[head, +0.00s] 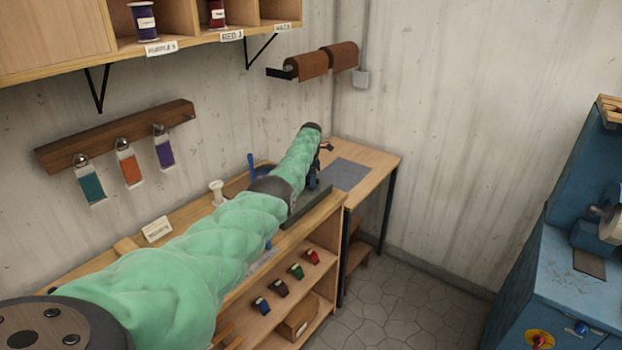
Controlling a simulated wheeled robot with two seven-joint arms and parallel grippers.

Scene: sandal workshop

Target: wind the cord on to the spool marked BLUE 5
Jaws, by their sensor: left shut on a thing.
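My left arm, in a green sleeve, reaches across the bench from the lower left. My left gripper (315,183) is small and dark at its far end, low over the bench near the grey mat. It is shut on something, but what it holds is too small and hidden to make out. I cannot pick out a spool marked BLUE 5 or a cord. A pale, bare-looking spool (217,192) stands upright on the bench behind my arm. My right gripper is not in view.
A wall shelf (190,45) holds labelled spools, one purple (144,17) and one red (217,14). Colour cards hang from a wooden rail (118,138). A grey mat (346,174) lies on the bench's clear far end. A blue machine (575,285) stands right; the floor between is free.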

